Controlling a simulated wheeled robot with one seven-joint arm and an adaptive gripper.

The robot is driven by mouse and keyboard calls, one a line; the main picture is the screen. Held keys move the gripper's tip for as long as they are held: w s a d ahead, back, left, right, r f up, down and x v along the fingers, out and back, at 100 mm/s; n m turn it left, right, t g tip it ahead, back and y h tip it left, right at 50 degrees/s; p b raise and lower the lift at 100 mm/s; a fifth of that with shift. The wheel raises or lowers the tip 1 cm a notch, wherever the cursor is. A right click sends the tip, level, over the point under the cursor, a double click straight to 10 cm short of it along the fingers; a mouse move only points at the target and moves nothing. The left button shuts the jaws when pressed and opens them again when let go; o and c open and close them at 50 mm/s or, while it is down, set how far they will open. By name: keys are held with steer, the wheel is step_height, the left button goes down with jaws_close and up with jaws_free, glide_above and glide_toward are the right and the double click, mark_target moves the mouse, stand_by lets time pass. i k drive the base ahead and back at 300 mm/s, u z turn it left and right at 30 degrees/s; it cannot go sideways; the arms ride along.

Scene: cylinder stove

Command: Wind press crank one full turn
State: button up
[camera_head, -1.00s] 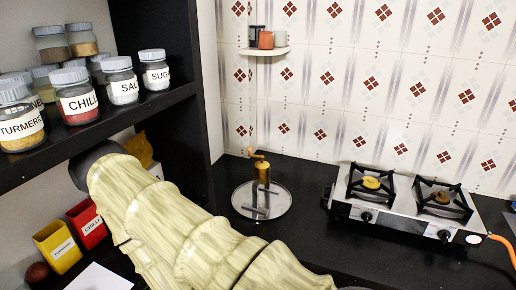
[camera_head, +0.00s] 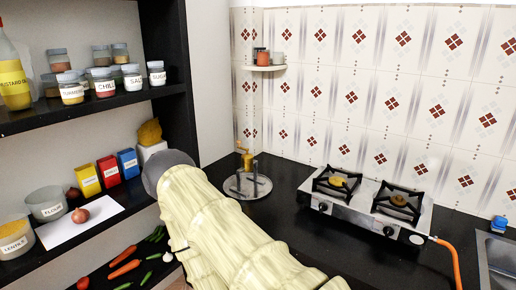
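A small brass press (camera_head: 246,160) stands upright on a round steel plate (camera_head: 236,192) on the black counter, left of the stove. Its crank, with a small wooden-looking knob (camera_head: 240,145), is at its top and points up and left. Grey metal parts stand on the plate in front of it. My cream-covered arm rises from the bottom of the picture, in front of the counter's left part, and ends in a dark grey rounded piece left of the plate. My gripper's fingers do not show.
A two-burner stove (camera_head: 361,212) with an orange hose stands right of the press, and a sink (camera_head: 496,262) lies at the far right. Shelves (camera_head: 100,108) with spice jars fill the left. A small wall shelf (camera_head: 266,68) holds cups above the press.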

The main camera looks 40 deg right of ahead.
mark_target(239, 143)
steer(key=k, duration=0.35)
steer(key=z, duration=0.95)
steer(key=i, duration=0.5)
steer(key=u, duration=0.05)
